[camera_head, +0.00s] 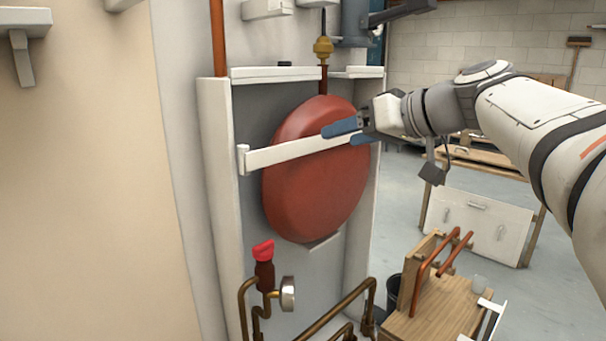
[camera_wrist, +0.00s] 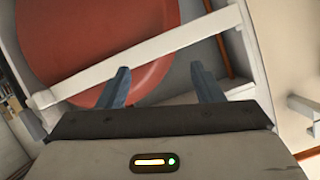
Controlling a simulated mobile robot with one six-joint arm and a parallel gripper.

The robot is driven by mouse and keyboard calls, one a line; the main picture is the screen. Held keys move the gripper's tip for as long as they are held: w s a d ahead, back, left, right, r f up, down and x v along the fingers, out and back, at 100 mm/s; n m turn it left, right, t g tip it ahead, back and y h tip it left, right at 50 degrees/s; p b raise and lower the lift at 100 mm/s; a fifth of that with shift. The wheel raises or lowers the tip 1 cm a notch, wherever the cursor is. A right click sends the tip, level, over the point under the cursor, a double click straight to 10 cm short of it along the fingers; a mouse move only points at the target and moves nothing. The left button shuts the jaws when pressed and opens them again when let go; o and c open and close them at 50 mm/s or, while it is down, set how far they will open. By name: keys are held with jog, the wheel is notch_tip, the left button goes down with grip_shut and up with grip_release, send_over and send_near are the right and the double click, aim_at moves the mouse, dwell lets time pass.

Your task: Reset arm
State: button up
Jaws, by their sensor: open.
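My gripper (camera_head: 345,132) is in front of the right side of a round red tank (camera_head: 312,205) in the head view. Its two blue fingers are apart. A white bar (camera_head: 285,153) crosses the front of the tank, and its right end reaches the gripper's fingers in this view. In the wrist view the fingers (camera_wrist: 160,86) are spread with nothing held between their tips. The white bar (camera_wrist: 150,52) passes beyond the fingertips there, across the red tank (camera_wrist: 85,35). I cannot tell whether a finger touches the bar.
The tank sits in a white-framed recess (camera_head: 215,180). Below it are copper pipes (camera_head: 335,312), a red-handled valve (camera_head: 263,250) and a gauge (camera_head: 288,293). A wooden bench (camera_head: 440,310) with copper tubes stands lower right. A white cabinet (camera_head: 478,222) is behind. Grey floor (camera_head: 400,190) shows between.

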jog(key=s+d+f+m+g+h, duration=0.2)
jog(key=s+f, duration=0.4)
jog(key=f, duration=0.5)
jog(key=s+d+f+m+g+h, duration=0.2)
jog(key=s+f+h, duration=0.3)
jog(key=f, duration=0.7)
jog(key=s+d+f+m+g+h, duration=0.2)
jog(key=s+d+f+h, duration=0.1)
jog(key=s+f, duration=0.5)
notch_tip(320, 180, down, 4)
jog(key=shift+r, duration=0.2)
jog(key=shift+w+d, duration=0.1)
